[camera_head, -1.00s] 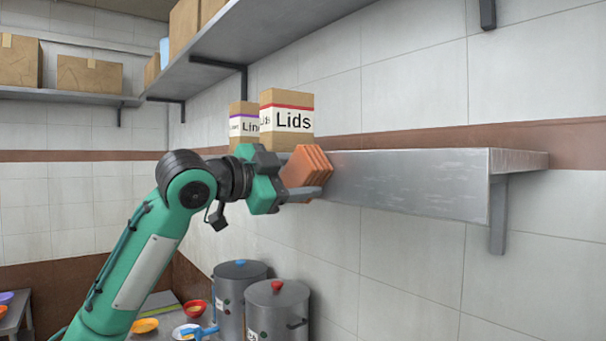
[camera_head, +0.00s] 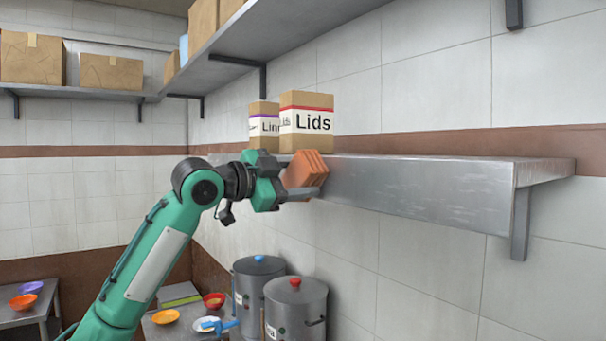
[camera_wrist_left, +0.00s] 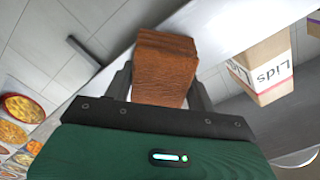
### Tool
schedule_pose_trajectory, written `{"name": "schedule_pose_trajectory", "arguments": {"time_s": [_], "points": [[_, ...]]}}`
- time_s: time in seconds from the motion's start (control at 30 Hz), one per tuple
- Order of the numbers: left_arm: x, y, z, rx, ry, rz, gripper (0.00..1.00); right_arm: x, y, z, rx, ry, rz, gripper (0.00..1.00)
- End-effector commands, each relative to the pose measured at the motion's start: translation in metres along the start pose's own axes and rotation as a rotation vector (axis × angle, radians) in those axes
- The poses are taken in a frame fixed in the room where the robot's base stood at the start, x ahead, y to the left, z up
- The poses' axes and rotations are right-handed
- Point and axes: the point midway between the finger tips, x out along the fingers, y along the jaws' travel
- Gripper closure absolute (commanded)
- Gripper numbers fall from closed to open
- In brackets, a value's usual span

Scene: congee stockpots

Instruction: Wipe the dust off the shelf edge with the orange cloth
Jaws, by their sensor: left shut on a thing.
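The metal shelf (camera_head: 430,189) runs along the right wall, its front edge facing me with pale dusty streaks towards the right. My left gripper (camera_head: 304,185) is shut on the folded orange cloth (camera_head: 306,169) at the left part of the shelf's front edge. In the left wrist view the cloth (camera_wrist_left: 164,66) sits between the two fingers, next to the shelf edge. Whether the cloth presses on the edge, I cannot tell. My right gripper is not in view.
A box marked Lids (camera_head: 307,122) and a second labelled box (camera_head: 264,124) stand on the shelf just behind the gripper. Two stockpots (camera_head: 296,306) stand below, beside several bowls. An upper shelf (camera_head: 270,50) hangs above. Air in front of the shelf's right part is free.

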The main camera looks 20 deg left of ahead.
Motion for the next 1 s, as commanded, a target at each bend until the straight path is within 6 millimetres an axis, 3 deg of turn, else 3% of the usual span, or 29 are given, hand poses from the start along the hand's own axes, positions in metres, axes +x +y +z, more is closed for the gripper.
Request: {"name": "schedule_pose_trajectory", "arguments": {"time_s": [0.43,1.0], "points": [[-0.003,-0.004,0.006,0.001,-0.002,-0.001,0.62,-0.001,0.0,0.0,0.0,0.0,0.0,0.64],[-0.056,-0.004,0.006,0.001,-0.001,-0.001,0.62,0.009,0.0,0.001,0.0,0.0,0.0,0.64]]}}
